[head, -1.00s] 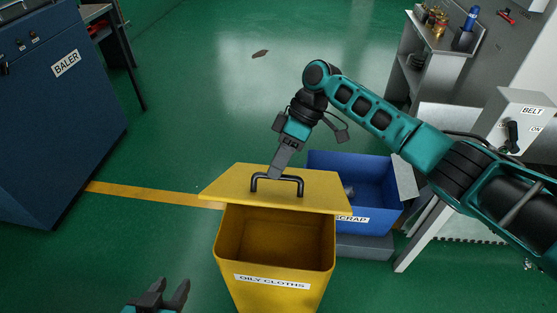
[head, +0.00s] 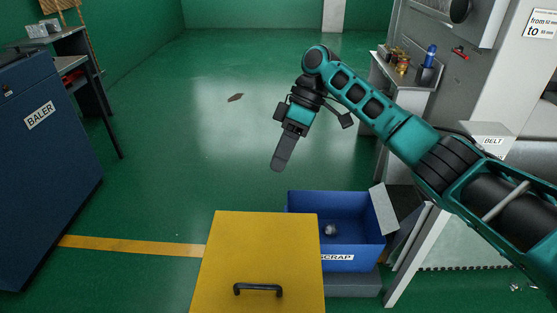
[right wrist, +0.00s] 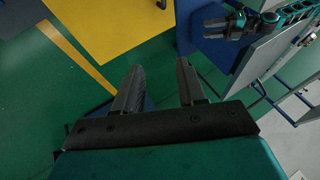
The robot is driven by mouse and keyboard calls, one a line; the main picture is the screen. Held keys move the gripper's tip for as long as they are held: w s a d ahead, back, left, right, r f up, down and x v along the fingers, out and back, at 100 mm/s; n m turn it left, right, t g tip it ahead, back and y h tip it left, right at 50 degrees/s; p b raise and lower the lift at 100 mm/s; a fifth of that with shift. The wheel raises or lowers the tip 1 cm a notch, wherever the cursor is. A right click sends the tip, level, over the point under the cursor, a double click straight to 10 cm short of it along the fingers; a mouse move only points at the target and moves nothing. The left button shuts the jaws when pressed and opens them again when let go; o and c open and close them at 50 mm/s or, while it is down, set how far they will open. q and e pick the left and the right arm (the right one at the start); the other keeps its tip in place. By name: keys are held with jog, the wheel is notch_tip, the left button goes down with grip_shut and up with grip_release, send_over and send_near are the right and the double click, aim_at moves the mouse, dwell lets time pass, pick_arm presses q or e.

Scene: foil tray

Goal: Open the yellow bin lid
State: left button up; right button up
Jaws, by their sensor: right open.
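The yellow bin lid (head: 265,240) lies over the bin at the bottom of the head view. Its front edge is out of frame, so I cannot tell if it is fully down. Its black handle (head: 258,290) stands on top, near the frame's bottom. Part of a yellow panel, likely the lid, shows at the top of the right wrist view (right wrist: 120,25). My right gripper (head: 279,168) points down, open and empty, and appears beyond and above the lid, apart from the handle. Its two separated fingers show in the right wrist view (right wrist: 158,68). My left gripper is not in the head view.
A blue scrap bin (head: 336,264) with a small item inside stands right behind the lid. The blue baler (head: 40,170) is at the left. A shelf with bottles (head: 412,80) and the belt stand (head: 490,140) are at the right. The green floor (head: 190,130) is mostly clear.

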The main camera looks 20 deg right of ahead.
jog(key=shift+f, duration=0.1)
jog(key=s+a+f+m+t+h, duration=0.1)
jog(key=s+a+f+m+t, duration=0.3)
jog(key=s+f, duration=1.2)
jog(key=s+d+m+t+h, duration=0.35)
jog(key=s+d+m, duration=0.45)
jog(key=s, duration=0.6)
jog(key=w+a+f+n+t+p, duration=0.1)
jog(key=w+f+t+p, duration=0.3)
jog(key=w+t, duration=0.2)
jog(key=shift+w+a+f+y, duration=0.15)
jog(key=shift+w+y, duration=0.2)
jog(key=shift+w, duration=0.25)
jog(key=shift+t, duration=0.25)
